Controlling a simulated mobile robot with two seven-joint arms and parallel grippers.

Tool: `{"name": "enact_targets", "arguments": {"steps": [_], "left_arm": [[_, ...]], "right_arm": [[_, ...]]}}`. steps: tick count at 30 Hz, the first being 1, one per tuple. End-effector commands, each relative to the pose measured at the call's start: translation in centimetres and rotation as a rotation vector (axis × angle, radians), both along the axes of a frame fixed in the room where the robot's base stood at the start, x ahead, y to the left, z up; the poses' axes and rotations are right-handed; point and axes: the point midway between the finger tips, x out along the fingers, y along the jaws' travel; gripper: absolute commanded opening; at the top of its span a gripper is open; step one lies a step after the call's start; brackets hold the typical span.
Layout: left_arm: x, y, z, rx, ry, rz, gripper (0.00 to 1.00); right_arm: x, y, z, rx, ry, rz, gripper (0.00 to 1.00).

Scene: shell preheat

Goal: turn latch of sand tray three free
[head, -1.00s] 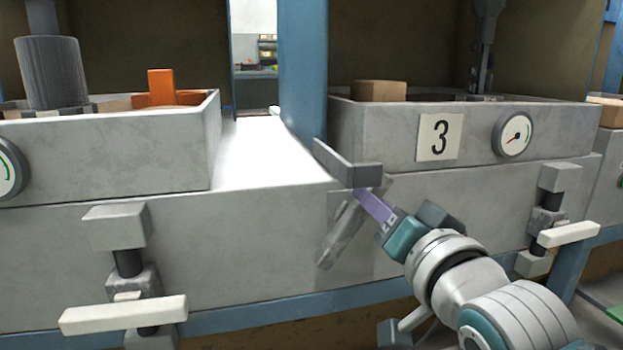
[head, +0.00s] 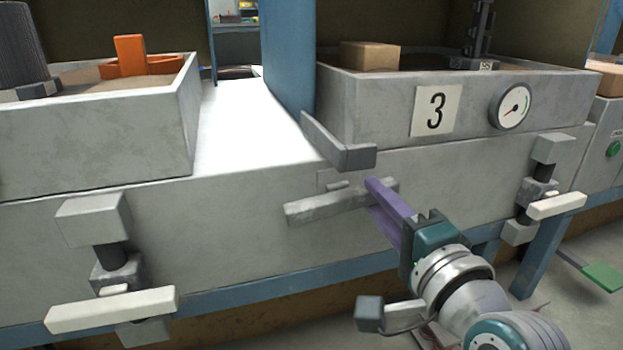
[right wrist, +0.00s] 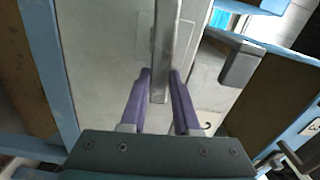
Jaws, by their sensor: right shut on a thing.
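Sand tray three (head: 470,125) is a grey box with a "3" label (head: 436,111) and a dial gauge, standing on a grey ledge. Below its front left corner is the latch (head: 325,207), a worn grey bar lying nearly level against the ledge front. My right gripper (head: 376,190), with purple fingers, is shut on the right end of the latch. In the right wrist view the latch bar (right wrist: 167,45) runs between the two fingers (right wrist: 161,75). My left gripper is not in view.
A grey bracket (head: 345,152) juts out just above my right fingers. White-handled clamps stand on the ledge front to the left (head: 110,312) and right (head: 556,205). Another tray (head: 110,140) sits at the left. A blue post (head: 287,60) rises behind the bare ledge top.

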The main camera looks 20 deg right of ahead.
Motion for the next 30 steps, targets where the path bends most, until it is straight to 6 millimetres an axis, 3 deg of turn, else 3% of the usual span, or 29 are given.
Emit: {"name": "enact_targets", "arguments": {"steps": [9,24,25,30], "left_arm": [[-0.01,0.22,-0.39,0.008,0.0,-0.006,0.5],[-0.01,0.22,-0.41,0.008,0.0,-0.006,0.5],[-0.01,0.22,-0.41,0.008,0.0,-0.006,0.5],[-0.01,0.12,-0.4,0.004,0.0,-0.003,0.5]], "right_arm": [[-0.01,0.01,-0.48,0.104,0.006,0.001,0.0],[-0.02,0.03,-0.57,0.123,0.007,0.001,0.0],[-0.03,0.03,-0.57,0.124,0.007,0.001,0.32],[-0.02,0.03,-0.54,0.121,0.006,0.001,0.51]]}}
